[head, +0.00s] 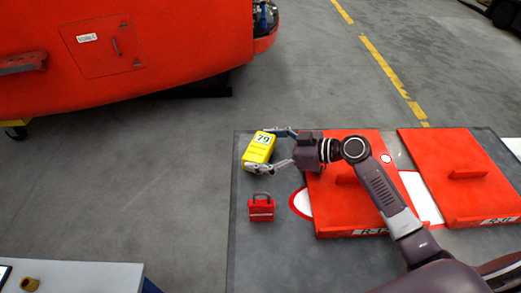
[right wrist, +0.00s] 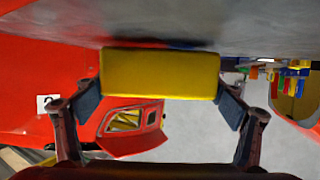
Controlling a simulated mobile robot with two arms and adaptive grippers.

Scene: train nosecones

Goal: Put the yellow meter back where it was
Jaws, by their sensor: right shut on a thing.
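The yellow meter (head: 259,148), marked 79, is between the two fingers of my right gripper (head: 270,151), over the left part of the grey table (head: 250,275). In the right wrist view the yellow meter (right wrist: 160,73) spans the gap between the fingertips, one finger at each end. My right gripper (right wrist: 160,92) is shut on it. Whether the meter touches the table is hard to tell. My left gripper is not in view.
A red padlock-shaped item (head: 262,208) sits just below the meter on the table. Two red panels with handles, the nearer (head: 335,205) and the farther (head: 460,170), lie to the right. A large red nosecone (head: 150,55) stands behind. A pale bench (head: 80,278) is at bottom left.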

